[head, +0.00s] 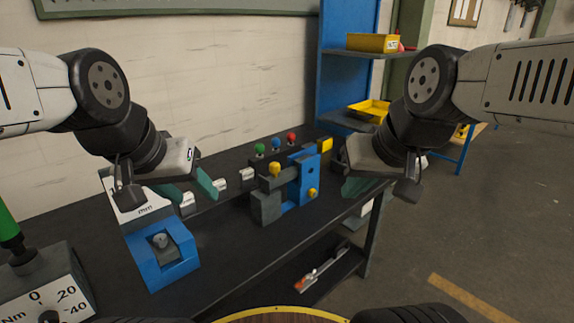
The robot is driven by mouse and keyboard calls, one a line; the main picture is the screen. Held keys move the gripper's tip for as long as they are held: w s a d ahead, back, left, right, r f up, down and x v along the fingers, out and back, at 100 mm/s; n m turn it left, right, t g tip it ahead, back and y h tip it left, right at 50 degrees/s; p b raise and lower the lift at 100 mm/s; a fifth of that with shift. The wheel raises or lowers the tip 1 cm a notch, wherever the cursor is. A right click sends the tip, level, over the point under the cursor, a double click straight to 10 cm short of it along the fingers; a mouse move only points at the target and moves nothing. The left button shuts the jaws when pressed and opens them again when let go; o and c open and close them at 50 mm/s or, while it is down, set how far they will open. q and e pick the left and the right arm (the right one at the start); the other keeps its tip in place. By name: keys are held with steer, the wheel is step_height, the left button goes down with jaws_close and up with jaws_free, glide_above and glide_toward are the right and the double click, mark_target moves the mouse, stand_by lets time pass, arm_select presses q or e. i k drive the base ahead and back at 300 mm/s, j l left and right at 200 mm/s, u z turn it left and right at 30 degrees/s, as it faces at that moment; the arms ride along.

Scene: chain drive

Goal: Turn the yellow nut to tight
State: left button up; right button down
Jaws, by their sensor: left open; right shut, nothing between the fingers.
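A grey and blue fixture (303,180) stands on the dark workbench in the middle of the head view. A yellow rounded piece (274,168) sits on its grey part, and a second yellow piece (312,193) is low on its blue plate. I cannot tell for sure which one is the nut, or how tight it is. My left gripper (188,190) is open, with teal fingers apart, left of the fixture and clear of it. My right gripper (355,188) is shut and empty, just right of the fixture and apart from both yellow pieces.
A blue stand (160,252) and a torque dial box (42,295) are at the left. The front bench (225,240) is mostly clear.

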mark_target(313, 193)
steer(key=u, duration=0.45)
steer(key=l+u, duration=0.15)
steer(key=u, duration=0.7)
steer(key=l+u, duration=0.15)
steer(key=u, duration=0.3)
steer(key=k+l+u, duration=0.1)
steer(key=l+u, duration=0.25)
steer(key=l, duration=0.15)
steer(key=k+l+u, duration=0.2)
steer(key=l+u, duration=0.15)
steer(key=k+l+u, duration=0.2)
steer(key=l+u, duration=0.15)
steer(key=l, duration=0.15)
steer(key=k+l+u, duration=0.7)
steer(key=k+l, duration=0.2)
steer(key=k, duration=0.35)
steer(key=k+l+u, duration=0.1)
steer(key=k, duration=0.45)
steer(key=k+l, duration=0.25)
steer(key=k, duration=0.3)
steer(key=k+j+u, duration=0.1)
steer(key=k+j, duration=0.25)
steer(key=i+l, duration=0.4)
steer(key=l, duration=0.35)
